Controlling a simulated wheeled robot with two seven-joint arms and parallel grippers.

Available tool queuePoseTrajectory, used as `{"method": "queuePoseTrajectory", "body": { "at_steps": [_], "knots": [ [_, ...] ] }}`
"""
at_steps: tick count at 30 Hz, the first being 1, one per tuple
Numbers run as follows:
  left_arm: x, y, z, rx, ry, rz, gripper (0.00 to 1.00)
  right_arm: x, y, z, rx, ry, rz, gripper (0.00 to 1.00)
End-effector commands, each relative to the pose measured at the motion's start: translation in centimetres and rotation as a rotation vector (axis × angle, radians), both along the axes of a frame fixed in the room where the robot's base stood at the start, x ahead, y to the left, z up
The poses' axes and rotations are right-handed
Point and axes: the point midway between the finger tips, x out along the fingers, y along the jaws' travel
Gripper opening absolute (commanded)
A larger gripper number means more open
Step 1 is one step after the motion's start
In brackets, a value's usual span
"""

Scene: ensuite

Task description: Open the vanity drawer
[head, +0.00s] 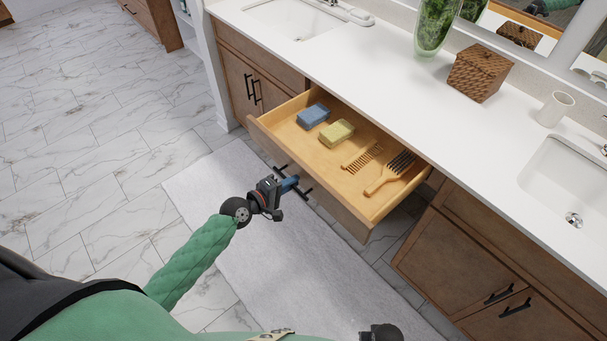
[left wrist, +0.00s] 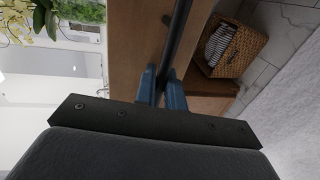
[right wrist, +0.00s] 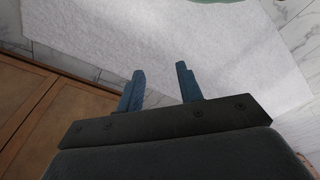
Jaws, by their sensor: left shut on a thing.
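The vanity drawer (head: 315,183) is pulled well out from the wooden vanity, and its inside shows in the head view. It holds a blue block (head: 312,115), a yellow block (head: 337,132), a wooden comb (head: 362,156) and a brush (head: 390,174). My left gripper (head: 294,184) is shut on the black bar handle (head: 307,193) on the drawer front. In the left wrist view the blue fingers (left wrist: 163,88) close around the dark handle bar (left wrist: 178,38). My right gripper (right wrist: 160,85) is open and empty above the floor mat, with its fingers apart.
A white counter (head: 390,95) with two sinks runs above the drawer. A woven box (head: 479,73), a cup (head: 555,108) and a green vase (head: 435,25) stand on it. A pale mat (head: 235,215) lies on the marble floor. A basket (left wrist: 232,45) shows below the drawer in the left wrist view.

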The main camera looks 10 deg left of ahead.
Motion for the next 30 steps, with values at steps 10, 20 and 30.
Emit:
{"method": "queuePoseTrajectory", "body": {
  "at_steps": [10, 20, 30],
  "knots": [
    [-1.5, 1.1, -0.1, 0.0, 0.002, -0.001, 0.0, 0.5, 0.5, 1.3, 0.006, -0.003, -0.003, 0.36],
    [-1.5, 1.1, -0.1, 0.0, 0.001, 0.0, 0.15, 0.6, 0.6, 1.3, 0.007, -0.005, -0.004, 0.36],
    [-1.7, 1.2, -0.1, 0.001, 0.001, 0.0, 0.15, 0.3, 0.0, 0.9, -0.002, 0.003, 0.001, 0.36]
  ]
}}
